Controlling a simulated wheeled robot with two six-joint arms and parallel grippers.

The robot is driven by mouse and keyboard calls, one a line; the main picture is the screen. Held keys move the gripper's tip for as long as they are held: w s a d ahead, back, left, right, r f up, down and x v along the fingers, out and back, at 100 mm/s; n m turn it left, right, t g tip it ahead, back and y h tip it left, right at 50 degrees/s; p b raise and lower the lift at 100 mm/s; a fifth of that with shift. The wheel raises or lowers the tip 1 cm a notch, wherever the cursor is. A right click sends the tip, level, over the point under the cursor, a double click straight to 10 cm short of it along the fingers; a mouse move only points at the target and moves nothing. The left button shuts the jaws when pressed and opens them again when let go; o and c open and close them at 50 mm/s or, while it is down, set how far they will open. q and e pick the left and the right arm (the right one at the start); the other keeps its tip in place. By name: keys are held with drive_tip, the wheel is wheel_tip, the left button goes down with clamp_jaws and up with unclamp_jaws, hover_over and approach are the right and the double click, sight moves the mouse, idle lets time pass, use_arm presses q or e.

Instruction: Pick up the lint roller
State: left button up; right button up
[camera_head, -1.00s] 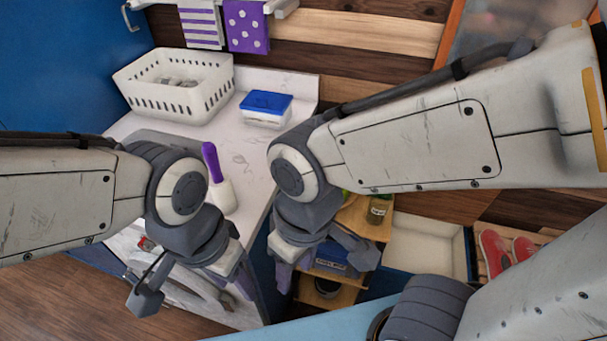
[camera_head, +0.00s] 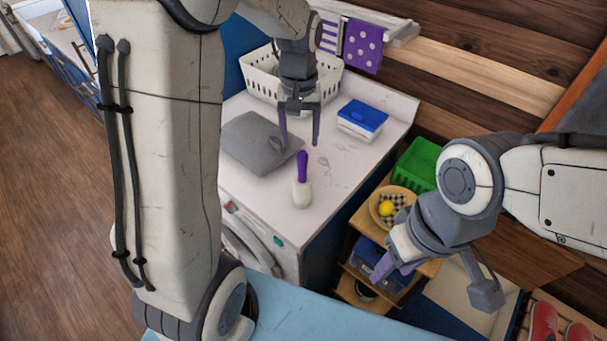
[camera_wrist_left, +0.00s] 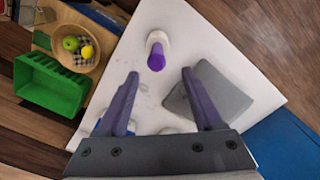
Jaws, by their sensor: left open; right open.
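The lint roller (camera_head: 302,182) has a purple handle and a white roller end. It lies on the white counter (camera_head: 262,192) above the washing machine. My left gripper (camera_head: 300,142) is open and empty over the counter, behind the roller in the head view. In the left wrist view the lint roller (camera_wrist_left: 156,52) shows beyond the two fingertips of my left gripper (camera_wrist_left: 160,82), with its purple handle toward me. The roller is not between the fingers. My right gripper (camera_head: 430,285) is open and empty at the lower right, in front of the wooden shelf.
A grey folded cloth (camera_head: 258,145) lies left of the roller. A white basket (camera_head: 262,75) and a blue-lidded box (camera_head: 361,118) stand farther back. A green crate (camera_head: 417,163) and a fruit bowl (camera_head: 382,208) are on the wooden shelf to the right.

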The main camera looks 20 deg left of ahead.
sight(302, 165)
use_arm(q)
wheel_tip(302, 165, down, 4)
drive_tip(key=shift+r, duration=0.1)
drive_tip(key=f+p, duration=0.1)
drive_tip(key=f, duration=0.2)
drive_tip(key=f+p, duration=0.1)
drive_tip(key=shift+s+d+f+p, duration=0.1)
drive_tip(key=shift+d+f+p, duration=0.2)
drive_tip(key=shift+f+p, duration=0.05)
drive_tip(key=shift+f, duration=0.45)
clamp_jaws()
idle(0.8)
